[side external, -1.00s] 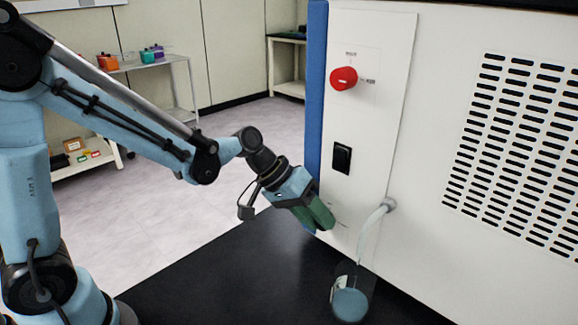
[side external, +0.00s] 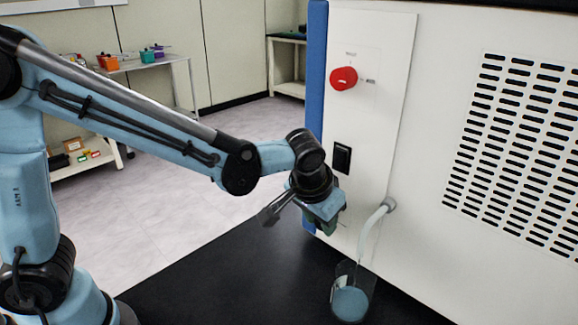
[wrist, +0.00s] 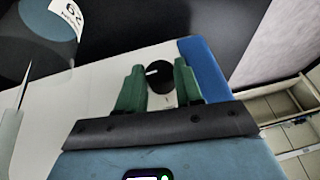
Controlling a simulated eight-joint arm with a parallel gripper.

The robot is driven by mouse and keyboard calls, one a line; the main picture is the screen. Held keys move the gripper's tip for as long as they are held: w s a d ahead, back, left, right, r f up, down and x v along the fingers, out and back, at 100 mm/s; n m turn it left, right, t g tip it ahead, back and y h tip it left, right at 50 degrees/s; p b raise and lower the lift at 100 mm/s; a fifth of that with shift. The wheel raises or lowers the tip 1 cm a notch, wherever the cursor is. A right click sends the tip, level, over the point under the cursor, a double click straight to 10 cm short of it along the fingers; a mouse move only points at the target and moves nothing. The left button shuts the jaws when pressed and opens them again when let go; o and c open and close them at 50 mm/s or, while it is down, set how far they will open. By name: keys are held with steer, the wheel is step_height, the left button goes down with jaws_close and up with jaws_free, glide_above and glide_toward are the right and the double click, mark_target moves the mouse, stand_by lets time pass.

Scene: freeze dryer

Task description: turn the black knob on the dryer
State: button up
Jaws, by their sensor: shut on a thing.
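The dryer's white front panel (side external: 375,50) has its lower part behind my gripper. The black knob (wrist: 160,83) shows in the wrist view as a dark disc with a short white mark, on the white panel near its blue edge. My gripper (wrist: 158,67) has one green finger on each side of the knob and is shut on it. In the side view my gripper (side external: 331,226) is tilted down against the lower panel, and it hides the knob there.
Above on the panel are a red knob (side external: 344,78) and a black switch (side external: 342,158). A pale hose (side external: 370,227) runs from the dryer into a clear beaker (side external: 351,300) of blue liquid, close right of my gripper. The black bench (side external: 230,295) is clear at left.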

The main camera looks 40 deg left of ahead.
steer(key=shift+y, duration=0.3)
steer(key=o, duration=1)
steer(key=shift+o, duration=0.2)
steer(key=v, duration=1.2)
steer(key=shift+s, duration=0.1)
